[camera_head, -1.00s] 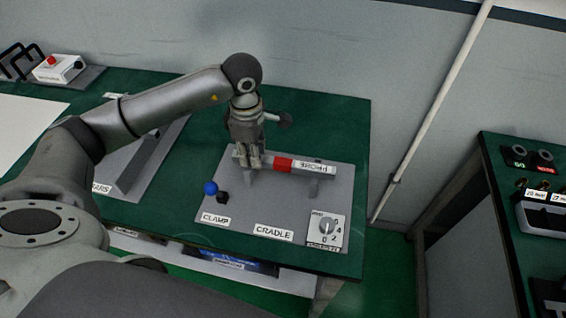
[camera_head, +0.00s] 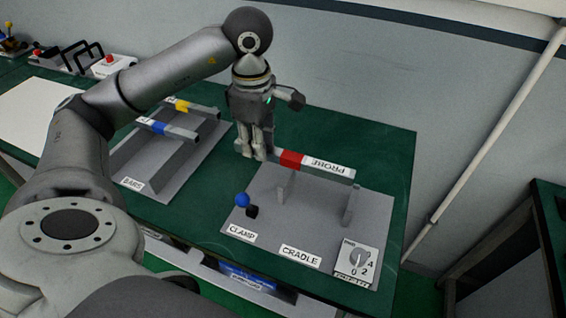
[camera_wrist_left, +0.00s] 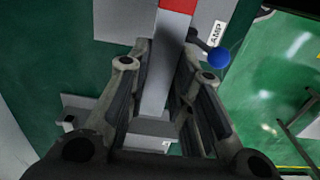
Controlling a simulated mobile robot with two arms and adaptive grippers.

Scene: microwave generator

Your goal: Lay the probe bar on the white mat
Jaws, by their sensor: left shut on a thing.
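The probe bar (camera_head: 322,167) is grey with a red band and a white end labelled PROBE. It lies level at the cradle posts (camera_head: 349,206); I cannot tell whether it touches them or hangs just above. My left gripper (camera_head: 254,155) points down and is shut on the bar's grey left end. In the left wrist view the bar (camera_wrist_left: 163,75) runs between the two fingers (camera_wrist_left: 158,90), its red band at the top edge. The white mat (camera_head: 42,112) lies flat at the left of the green table, partly behind my arm. My right gripper is not seen.
A BARS rack (camera_head: 165,165) with blue-banded and yellow-banded bars stands between the cradle and the mat. A blue-knobbed clamp lever (camera_head: 242,200) and a dial (camera_head: 357,260) are on the cradle plate. A red-button box (camera_head: 112,65) sits behind the mat.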

